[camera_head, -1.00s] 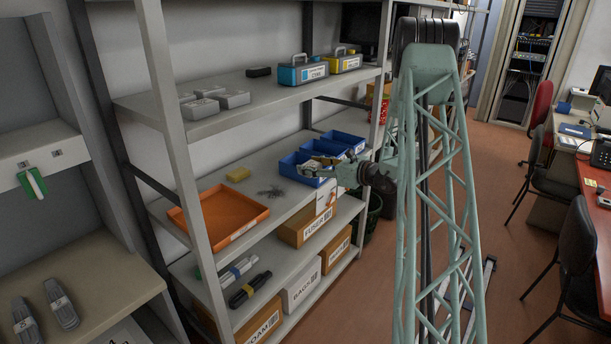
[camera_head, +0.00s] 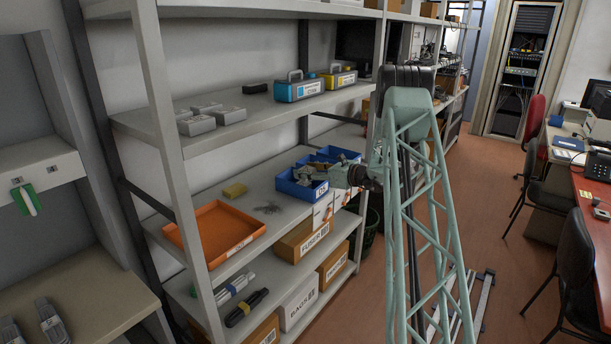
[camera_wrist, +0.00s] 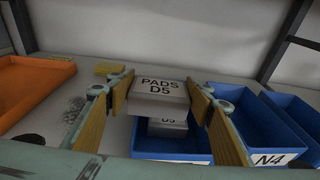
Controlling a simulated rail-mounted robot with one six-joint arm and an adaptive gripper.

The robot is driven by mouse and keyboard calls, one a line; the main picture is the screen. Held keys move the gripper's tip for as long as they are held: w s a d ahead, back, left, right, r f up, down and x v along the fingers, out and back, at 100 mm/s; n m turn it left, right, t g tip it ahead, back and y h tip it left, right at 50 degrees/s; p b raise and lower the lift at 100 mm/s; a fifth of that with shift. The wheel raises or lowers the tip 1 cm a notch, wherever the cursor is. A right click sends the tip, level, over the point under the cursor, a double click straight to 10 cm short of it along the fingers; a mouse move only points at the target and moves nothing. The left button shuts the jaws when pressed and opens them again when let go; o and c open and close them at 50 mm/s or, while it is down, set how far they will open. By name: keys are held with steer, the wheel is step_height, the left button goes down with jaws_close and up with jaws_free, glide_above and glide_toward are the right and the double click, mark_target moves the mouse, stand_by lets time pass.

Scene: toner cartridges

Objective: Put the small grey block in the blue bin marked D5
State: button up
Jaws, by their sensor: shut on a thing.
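The small grey block (camera_wrist: 158,92), labelled PADS D5, is between the two fingers of my gripper (camera_wrist: 160,98) in the wrist view. My gripper is shut on it and holds it above the near-left blue bin (camera_wrist: 143,138). In the head view my gripper (camera_head: 308,170) is over the blue bin (camera_head: 289,184) on the middle shelf.
A blue bin marked N4 (camera_wrist: 243,122) stands right of it, with another blue bin (camera_wrist: 297,120) further right. A yellow sponge (camera_head: 235,190), an orange tray (camera_head: 200,226) and a small dark pile (camera_head: 268,208) lie to the left. The upper shelf (camera_head: 250,115) is overhead.

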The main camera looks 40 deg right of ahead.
mark_target(305, 166)
steer(key=shift+w+d+f, duration=0.1)
steer(key=shift+w+d, duration=0.5)
steer(key=shift+w, duration=0.25)
steer(key=shift+w+d+f, duration=0.1)
steer(key=shift+w+d, duration=0.5)
steer(key=shift+w, duration=0.25)
steer(key=shift+f, duration=1.7)
steer(key=shift+f+b, duration=0.65)
steer(key=shift+b, duration=0.1)
steer(key=o, duration=0.8)
steer(key=shift+o, duration=0.2)
steer(key=shift+r, duration=0.25)
